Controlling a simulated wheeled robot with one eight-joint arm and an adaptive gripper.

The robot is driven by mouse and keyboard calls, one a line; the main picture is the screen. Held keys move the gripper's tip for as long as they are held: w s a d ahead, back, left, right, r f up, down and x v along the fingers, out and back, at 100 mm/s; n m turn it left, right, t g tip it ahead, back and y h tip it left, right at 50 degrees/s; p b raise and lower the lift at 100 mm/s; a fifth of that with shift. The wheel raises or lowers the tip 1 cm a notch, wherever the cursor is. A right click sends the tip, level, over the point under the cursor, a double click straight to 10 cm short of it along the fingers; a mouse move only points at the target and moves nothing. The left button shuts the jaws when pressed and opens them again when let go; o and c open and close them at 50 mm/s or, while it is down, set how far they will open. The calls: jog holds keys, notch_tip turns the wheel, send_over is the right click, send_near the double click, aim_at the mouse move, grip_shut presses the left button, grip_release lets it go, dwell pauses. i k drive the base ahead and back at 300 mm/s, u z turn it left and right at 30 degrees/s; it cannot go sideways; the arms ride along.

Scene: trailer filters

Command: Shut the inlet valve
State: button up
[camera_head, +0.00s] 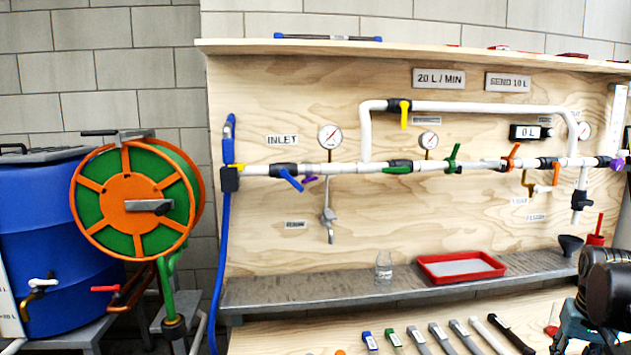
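The INLET label (282,140) is on the plywood board at the left end of the white pipe run. Just below it a black valve body (284,169) sits in the pipe, with a blue lever handle (291,181). The blue handle slants down to the right, at an angle to the horizontal pipe. A blue hose (220,262) joins the pipe's left end through a black fitting.
A small purple handle (310,179) and a round gauge (330,136) are close right of the valve. A grey shelf (300,292) juts out below, bearing a clear bottle (383,266) and a red tray (424,271). An orange and green hose reel (135,205) stands left.

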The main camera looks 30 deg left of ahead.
aim_at(284, 172)
jog(key=k, duration=1.9)
jog(key=u, duration=0.8)
jog(key=i, duration=1)
jog(key=z, duration=0.1)
